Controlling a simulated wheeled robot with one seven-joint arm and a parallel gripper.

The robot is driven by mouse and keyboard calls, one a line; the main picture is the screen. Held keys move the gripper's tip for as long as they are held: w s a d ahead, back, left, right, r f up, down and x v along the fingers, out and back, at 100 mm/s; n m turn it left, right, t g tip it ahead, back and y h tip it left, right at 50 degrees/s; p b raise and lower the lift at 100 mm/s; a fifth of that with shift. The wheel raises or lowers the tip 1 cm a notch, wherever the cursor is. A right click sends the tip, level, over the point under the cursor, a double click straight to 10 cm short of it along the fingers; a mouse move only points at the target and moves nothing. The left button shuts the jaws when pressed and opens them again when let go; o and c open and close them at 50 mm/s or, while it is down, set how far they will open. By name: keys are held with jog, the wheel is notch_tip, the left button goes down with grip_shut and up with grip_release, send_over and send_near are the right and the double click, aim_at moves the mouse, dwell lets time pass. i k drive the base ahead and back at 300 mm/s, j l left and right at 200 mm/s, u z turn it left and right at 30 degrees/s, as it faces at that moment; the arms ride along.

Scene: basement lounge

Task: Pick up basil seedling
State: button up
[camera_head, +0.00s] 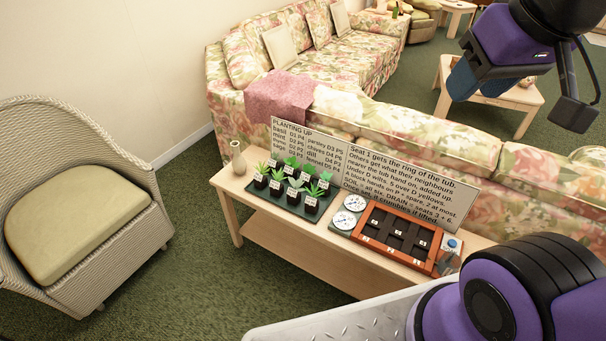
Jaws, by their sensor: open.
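Several green seedlings in small black pots with white labels stand on a dark tray (282,205) on the wooden console table. The labels are too small to read, so I cannot tell which one is the basil seedling. My gripper (474,82) hangs at the upper right, with blue fingers under a purple body. It is open and well away from the tray, and nothing shows between its fingers.
A sign (305,142) listing basil stands behind the tray. Two white dials (349,211), an orange planter (399,238) with dark compartments and a small vase (238,158) share the table (300,255). A floral sofa (400,125) backs it; a wicker chair (90,200) stands left.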

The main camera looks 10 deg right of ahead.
aim_at(290, 170)
jog(key=i+j+z, duration=0.3)
jog(key=j, duration=0.35)
jog(key=i+j+z, duration=0.25)
jog(key=j, duration=0.45)
jog(key=i+j+z, duration=0.3)
jog(key=j, duration=0.45)
jog(key=i+j+z, duration=0.15)
jog(key=j, duration=0.25)
